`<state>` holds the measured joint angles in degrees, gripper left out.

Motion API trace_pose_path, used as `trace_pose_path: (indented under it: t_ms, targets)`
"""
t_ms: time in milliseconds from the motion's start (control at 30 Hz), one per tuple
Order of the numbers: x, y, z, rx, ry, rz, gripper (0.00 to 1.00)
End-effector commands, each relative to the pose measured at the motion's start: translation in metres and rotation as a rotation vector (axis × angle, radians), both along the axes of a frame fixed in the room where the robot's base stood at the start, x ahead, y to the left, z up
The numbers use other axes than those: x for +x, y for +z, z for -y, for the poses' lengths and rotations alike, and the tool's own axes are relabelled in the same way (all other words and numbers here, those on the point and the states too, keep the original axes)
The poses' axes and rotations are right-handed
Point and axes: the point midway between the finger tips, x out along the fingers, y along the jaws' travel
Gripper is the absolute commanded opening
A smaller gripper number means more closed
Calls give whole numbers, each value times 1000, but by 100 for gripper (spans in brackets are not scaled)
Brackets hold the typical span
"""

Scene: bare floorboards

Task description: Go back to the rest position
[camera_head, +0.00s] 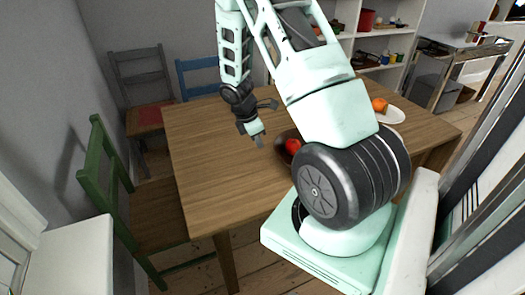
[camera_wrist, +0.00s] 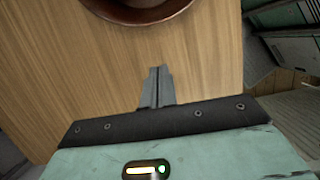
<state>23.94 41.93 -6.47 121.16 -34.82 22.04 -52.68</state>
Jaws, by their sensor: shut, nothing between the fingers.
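My gripper (camera_head: 259,140) hangs over the wooden table (camera_head: 205,155) in the head view, fingers pointing down, left of a dark bowl. In the wrist view my gripper (camera_wrist: 157,85) shows its two fingers together with nothing between them. The tabletop (camera_wrist: 60,80) lies beneath it. My arm reaches across the middle of the head view and hides part of the table.
A dark bowl (camera_head: 280,146) holds a red fruit (camera_head: 292,147); its rim shows in the wrist view (camera_wrist: 135,17). A white plate (camera_head: 394,115) with an orange fruit (camera_head: 379,104) stands right. Green (camera_head: 100,165) and blue chairs (camera_head: 196,68) flank the table.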

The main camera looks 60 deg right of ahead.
Motion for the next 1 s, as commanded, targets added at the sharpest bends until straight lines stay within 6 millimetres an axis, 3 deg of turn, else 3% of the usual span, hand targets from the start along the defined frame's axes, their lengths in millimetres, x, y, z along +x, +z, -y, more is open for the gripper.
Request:
trace_pose_path:
  t_ms: [200, 467, 567, 667, 800, 900, 1000]
  targets:
    - [2, 16, -4, 1, 1, -1, 0]
    - [3, 17, -5, 1, 1, -1, 0]
    - [9, 23, -18, 5, -5, 15, 0]
    - [23, 40, -56, 19, -27, 53, 0]
    - [36, 75, -145, 63, -83, 126, 0]
    - [30, 102, -214, 106, -129, 168, 0]
    - [9, 127, -279, 149, -171, 194, 0]
